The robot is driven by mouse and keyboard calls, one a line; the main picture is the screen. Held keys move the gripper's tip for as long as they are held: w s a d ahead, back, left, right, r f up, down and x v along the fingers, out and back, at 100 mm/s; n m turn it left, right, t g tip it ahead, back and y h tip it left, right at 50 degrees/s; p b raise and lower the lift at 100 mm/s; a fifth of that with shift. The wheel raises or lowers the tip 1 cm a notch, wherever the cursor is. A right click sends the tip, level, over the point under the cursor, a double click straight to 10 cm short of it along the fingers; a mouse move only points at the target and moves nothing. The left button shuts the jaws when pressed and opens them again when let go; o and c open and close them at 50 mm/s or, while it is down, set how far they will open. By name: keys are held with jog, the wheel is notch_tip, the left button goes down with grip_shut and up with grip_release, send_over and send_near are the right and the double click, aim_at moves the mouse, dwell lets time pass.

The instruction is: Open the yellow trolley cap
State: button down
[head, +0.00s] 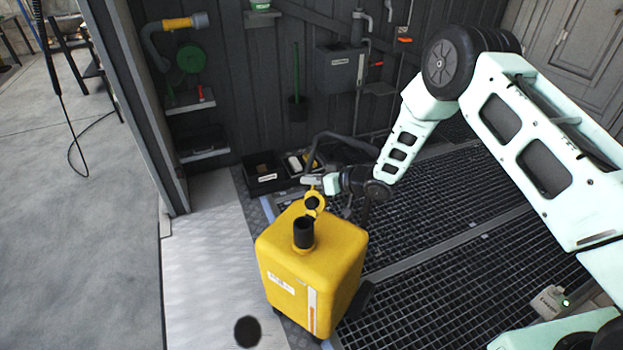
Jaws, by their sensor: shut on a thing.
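The yellow trolley (335,262) stands upright on the floor in the lower middle of the head view. Its black filler neck (303,236) rises from the top and looks uncovered. The yellow cap (315,203), round with a dark centre, stands tilted up behind the neck, apart from the neck's mouth. My gripper (316,184) is at the cap's upper edge, reaching in from the right, and is shut on the cap. The fingertips are small here, and the exact grip on the cap is hard to make out.
Black bins (262,176) with small items sit on the floor behind the trolley. A grey wall box (340,70) and shelf (190,103) are on the dark back wall. Dark floor grating (440,250) lies to the right. A pale metal ramp (200,270) is at left.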

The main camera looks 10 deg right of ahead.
jog(key=shift+d, duration=0.1)
jog(key=c, duration=1.5)
grip_release()
jog(key=shift+f, duration=0.1)
jog(key=shift+c, duration=0.2)
jog(key=v, duration=1.7)
jog(key=shift+s, duration=0.15)
jog(key=shift+d, duration=0.1)
